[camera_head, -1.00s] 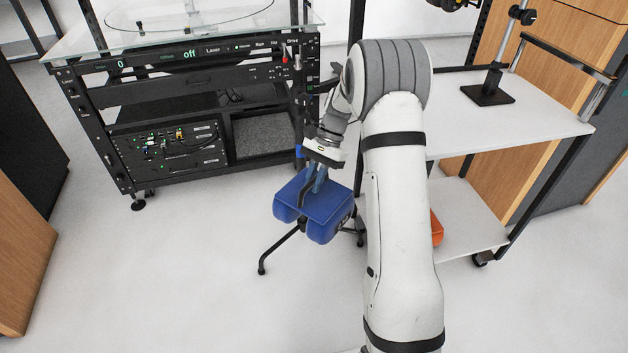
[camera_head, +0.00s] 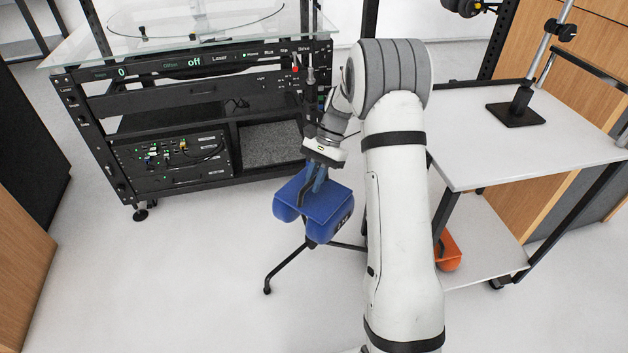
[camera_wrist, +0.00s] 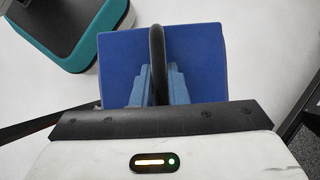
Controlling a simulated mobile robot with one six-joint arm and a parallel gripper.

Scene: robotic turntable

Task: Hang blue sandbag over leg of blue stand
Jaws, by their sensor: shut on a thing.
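The blue sandbag (camera_head: 325,204) hangs from my gripper (camera_head: 317,180) by its dark handle, its two padded halves drooping. In the wrist view the fingers (camera_wrist: 157,85) are shut on the black handle (camera_wrist: 157,45), and the bag's blue top (camera_wrist: 205,60) spreads on both sides. The stand shows as thin black legs (camera_head: 286,269) on the floor below and behind the bag. The bag and my arm hide the stand's middle. I cannot tell whether the bag touches a leg.
A black equipment rack (camera_head: 190,87) with a glass top stands at back left. A white two-level cart (camera_head: 470,150) is at right, with an orange sandbag (camera_head: 449,252) on its lower shelf. A wooden cabinet (camera_head: 18,250) is at far left. Floor in front of the rack is clear.

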